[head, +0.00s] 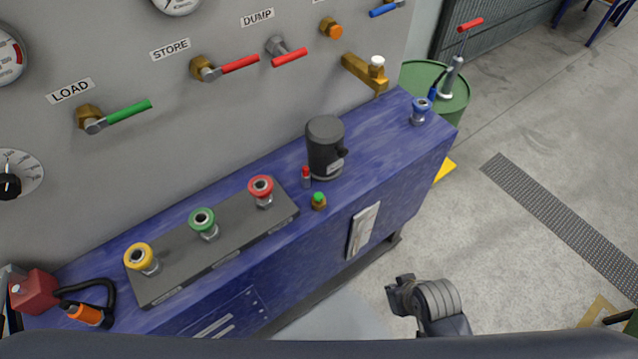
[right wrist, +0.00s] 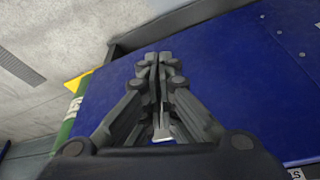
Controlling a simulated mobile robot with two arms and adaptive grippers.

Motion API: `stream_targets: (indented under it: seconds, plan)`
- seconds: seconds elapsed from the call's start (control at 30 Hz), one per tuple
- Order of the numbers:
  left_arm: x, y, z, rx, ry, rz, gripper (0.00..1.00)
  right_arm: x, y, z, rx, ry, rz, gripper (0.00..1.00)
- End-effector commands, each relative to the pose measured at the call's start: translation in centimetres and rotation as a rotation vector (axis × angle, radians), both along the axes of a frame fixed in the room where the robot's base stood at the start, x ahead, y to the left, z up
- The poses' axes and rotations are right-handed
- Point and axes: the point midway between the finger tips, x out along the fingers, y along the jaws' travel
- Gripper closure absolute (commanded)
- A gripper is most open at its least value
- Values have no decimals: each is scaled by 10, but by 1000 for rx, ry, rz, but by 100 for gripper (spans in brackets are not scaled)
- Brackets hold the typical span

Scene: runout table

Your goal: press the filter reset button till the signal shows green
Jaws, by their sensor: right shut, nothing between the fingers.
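A dark filter-like cylinder (head: 325,150) stands on the blue bench (head: 385,135). Beside its base is a small red-topped post (head: 306,176). In front of it is a small green dome on a brass-coloured base (head: 319,201). I cannot tell for certain which of these is the reset button and which the signal. My right gripper (right wrist: 159,60) is shut and empty, pointing at a blue surface in the right wrist view. In the head view my right arm (head: 432,300) is at the lower right, in front of the bench and apart from these parts. My left gripper is not in view.
Lever valves line the wall panel. A green drum (head: 450,95) stands behind. The floor at right is mostly clear.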

Motion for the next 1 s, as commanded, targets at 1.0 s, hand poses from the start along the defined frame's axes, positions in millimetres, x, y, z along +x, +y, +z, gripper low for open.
stream_targets:
  seconds: [1.0]
  plan:
    - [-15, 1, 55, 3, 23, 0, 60, 162, 202, 230, 3, -575, 1048, 100]
